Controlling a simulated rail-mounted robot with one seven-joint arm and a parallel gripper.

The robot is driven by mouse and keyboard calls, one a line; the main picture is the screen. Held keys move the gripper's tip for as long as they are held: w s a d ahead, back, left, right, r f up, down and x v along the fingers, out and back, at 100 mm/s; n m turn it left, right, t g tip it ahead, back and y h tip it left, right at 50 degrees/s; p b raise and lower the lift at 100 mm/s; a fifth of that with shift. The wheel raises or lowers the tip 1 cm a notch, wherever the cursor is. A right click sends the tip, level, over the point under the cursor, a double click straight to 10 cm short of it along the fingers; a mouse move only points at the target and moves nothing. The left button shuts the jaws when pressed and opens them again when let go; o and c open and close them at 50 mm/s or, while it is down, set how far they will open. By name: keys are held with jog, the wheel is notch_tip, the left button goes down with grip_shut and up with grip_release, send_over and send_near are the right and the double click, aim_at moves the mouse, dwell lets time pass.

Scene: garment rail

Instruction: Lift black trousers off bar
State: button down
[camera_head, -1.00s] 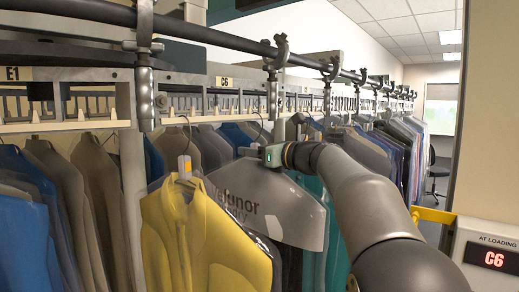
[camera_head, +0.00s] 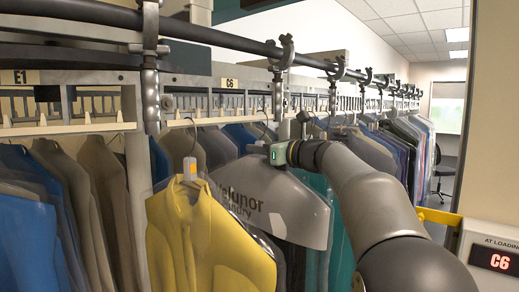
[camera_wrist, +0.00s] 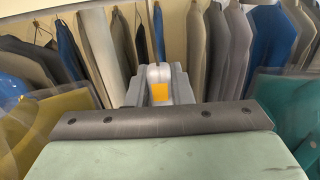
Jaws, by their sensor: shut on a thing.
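The garment under my gripper hangs in a clear-grey printed cover (camera_head: 290,212) in the head view, behind and right of a yellow jacket. A dark garment (camera_head: 292,262) shows below the cover's edge; I cannot tell for sure that it is the black trousers. My gripper (camera_head: 277,153) is at the top of this cover, at the hanger's neck. In the wrist view my gripper (camera_wrist: 158,90) is shut on the hanger neck, which carries an orange tag (camera_wrist: 160,90). The thin hook rises above it toward the bar (camera_head: 220,121); its contact with the bar is unclear.
The yellow jacket (camera_head: 205,240) hangs close on the left, and a teal garment (camera_head: 340,235) close on the right. More garments (camera_head: 95,185) hang behind. An overhead rail (camera_head: 215,40) with clamps runs above.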

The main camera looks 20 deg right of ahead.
jog(key=shift+r+p, duration=0.6)
jog(key=shift+r, duration=0.8)
jog(key=shift+s+d, duration=0.1)
jog(key=shift+s, duration=0.05)
jog(key=shift+b+v, duration=0.7)
jog(key=shift+v, duration=2.65)
jog(key=p+v, duration=0.1)
jog(key=v, duration=3.4)
